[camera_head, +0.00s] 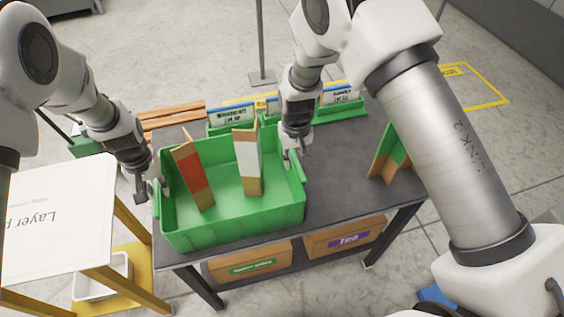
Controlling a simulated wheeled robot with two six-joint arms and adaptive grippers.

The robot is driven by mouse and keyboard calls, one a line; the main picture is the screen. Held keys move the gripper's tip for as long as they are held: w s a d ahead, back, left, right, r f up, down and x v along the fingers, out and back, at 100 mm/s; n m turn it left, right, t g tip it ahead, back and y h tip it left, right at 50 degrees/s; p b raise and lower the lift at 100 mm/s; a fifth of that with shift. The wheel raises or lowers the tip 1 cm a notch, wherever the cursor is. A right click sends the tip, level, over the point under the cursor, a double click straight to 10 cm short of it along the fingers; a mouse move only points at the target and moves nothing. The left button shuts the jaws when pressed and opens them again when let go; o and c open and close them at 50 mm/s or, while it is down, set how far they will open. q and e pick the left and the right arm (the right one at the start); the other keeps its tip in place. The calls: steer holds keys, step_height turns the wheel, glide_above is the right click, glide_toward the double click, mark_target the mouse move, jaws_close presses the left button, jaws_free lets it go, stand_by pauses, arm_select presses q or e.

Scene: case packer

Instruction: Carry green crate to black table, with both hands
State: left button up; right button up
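The green crate (235,222) is at the left part of the dark-topped table (335,170). I cannot tell whether it rests on the top or is held just above it. A cardboard piece with a red face (194,175) and one with a white face (247,160) stand tilted inside. My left gripper (152,190) is at the crate's left wall, pointing down. My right gripper (292,156) is at the right wall near the back corner. The fingertips are small and partly hidden, so their grip on the rim is unclear.
A cardboard piece with a green face (390,155) stands at the table's right. Green trays with boxes (232,115) line the back edge. Cardboard boxes (345,237) sit beneath. A white-topped stand (55,225) is at left, near the crate, and wooden slats (172,118) lie behind.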

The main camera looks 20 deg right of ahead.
arm_select(q)
steer(key=shift+o, duration=1.3)
steer(key=shift+r, duration=0.1)
arm_select(e)
steer(key=shift+o, duration=1.3)
steer(key=shift+r, duration=0.1)
arm_select(q)
steer(key=shift+s+r, duration=0.1)
arm_select(e)
steer(key=shift+s+r, duration=0.1)
steer(key=shift+r, duration=0.25)
arm_select(q)
step_height(320, 180, up, 12)
arm_select(e)
step_height(320, 180, up, 12)
steer(key=shift+f, duration=0.25)
